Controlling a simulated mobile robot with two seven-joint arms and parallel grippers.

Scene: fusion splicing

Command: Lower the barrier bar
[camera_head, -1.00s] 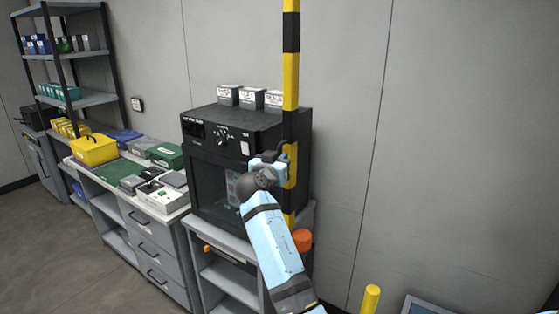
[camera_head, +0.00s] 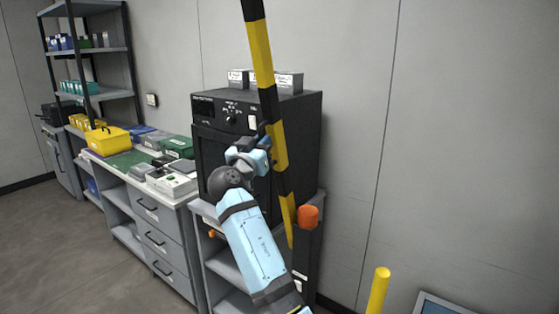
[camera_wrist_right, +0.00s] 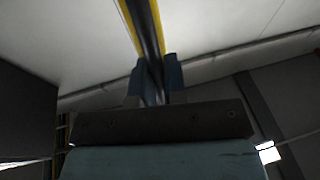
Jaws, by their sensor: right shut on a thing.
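The yellow and black barrier bar (camera_head: 260,55) stands steeply in the middle of the head view, its top leaning to the left and out of the frame. Its lower end runs down beside an orange knob (camera_head: 308,215) on a dark post (camera_head: 305,258). My right gripper (camera_head: 268,142) is at the bar, in front of the black oven-like machine. In the right wrist view the bar (camera_wrist_right: 145,25) runs between the two fingers of the right gripper (camera_wrist_right: 155,82), which is shut on it. My left gripper is not in view.
The black machine (camera_head: 215,125) with small labelled boxes (camera_head: 288,80) on top stands close behind the bar. A workbench with drawers (camera_head: 160,235) is to the left. A short yellow post (camera_head: 378,292) stands at the lower right, by a bare wall.

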